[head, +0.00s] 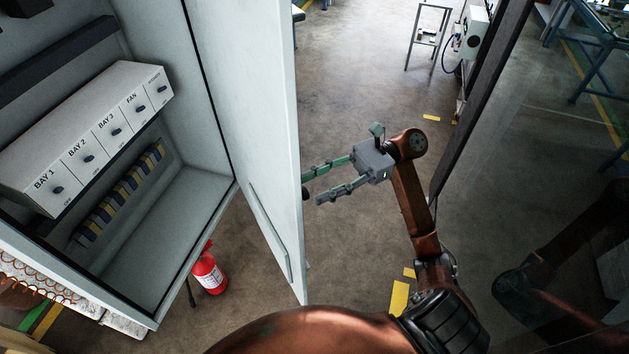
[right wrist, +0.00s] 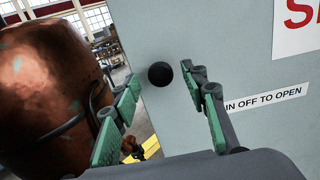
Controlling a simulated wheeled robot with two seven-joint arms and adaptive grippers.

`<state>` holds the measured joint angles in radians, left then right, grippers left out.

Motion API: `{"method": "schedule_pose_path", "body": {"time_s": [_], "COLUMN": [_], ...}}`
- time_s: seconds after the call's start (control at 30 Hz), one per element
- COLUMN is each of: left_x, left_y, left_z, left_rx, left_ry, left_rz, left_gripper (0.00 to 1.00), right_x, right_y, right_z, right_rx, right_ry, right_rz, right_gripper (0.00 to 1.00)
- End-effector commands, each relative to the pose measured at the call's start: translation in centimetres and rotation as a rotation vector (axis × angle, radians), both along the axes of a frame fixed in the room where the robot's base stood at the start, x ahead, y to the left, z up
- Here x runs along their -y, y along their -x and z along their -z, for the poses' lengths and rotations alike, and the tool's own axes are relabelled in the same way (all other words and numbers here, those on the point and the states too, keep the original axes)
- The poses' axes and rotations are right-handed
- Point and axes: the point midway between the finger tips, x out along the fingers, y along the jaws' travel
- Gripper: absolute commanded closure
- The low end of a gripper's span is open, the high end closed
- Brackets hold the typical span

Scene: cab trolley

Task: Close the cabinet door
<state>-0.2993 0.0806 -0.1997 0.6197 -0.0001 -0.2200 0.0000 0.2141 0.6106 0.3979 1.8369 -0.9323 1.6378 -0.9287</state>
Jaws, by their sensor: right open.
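The grey cabinet (head: 180,225) stands at the left in the head view with its door (head: 250,120) swung wide open. The door's inner face, with a handle-like strip, shows there. The right wrist view shows the door's outer face (right wrist: 225,45) with a round black knob (right wrist: 160,74). My right gripper (head: 311,188) is on the door's outer side, open and empty, its fingers pointing toward the door. In the wrist view the knob appears between the fingertips; I cannot tell whether they touch it. My left gripper is not in view.
Inside the cabinet is a row of labelled switch units (head: 95,135). A red fire extinguisher (head: 209,272) stands on the floor below the cabinet. A small metal stand (head: 427,38) is farther back. The floor right of the door is mostly clear. A dark post (head: 480,90) rises at the right.

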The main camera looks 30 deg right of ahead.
Motion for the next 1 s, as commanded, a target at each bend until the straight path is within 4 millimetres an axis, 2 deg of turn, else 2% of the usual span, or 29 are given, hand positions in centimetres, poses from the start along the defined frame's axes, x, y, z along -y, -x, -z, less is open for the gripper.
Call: {"method": "schedule_pose_path", "body": {"time_s": [0.17, 0.47, 1.0], "left_x": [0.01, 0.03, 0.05], "left_y": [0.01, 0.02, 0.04], "left_z": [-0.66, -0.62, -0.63], "left_rx": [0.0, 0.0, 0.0], "left_ry": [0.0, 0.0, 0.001], "left_rz": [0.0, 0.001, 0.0], "left_gripper": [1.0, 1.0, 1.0], "right_x": [-1.4, -1.59, -1.56], "right_y": [-0.07, -0.1, -0.13], "right_z": [-0.08, 0.04, 0.0], "right_rx": [-0.001, -0.002, -0.002], "right_ry": [-0.002, -0.001, -0.002], "right_rz": [0.0, 0.001, 0.002], "right_gripper": [0.6, 0.6, 0.97]}}
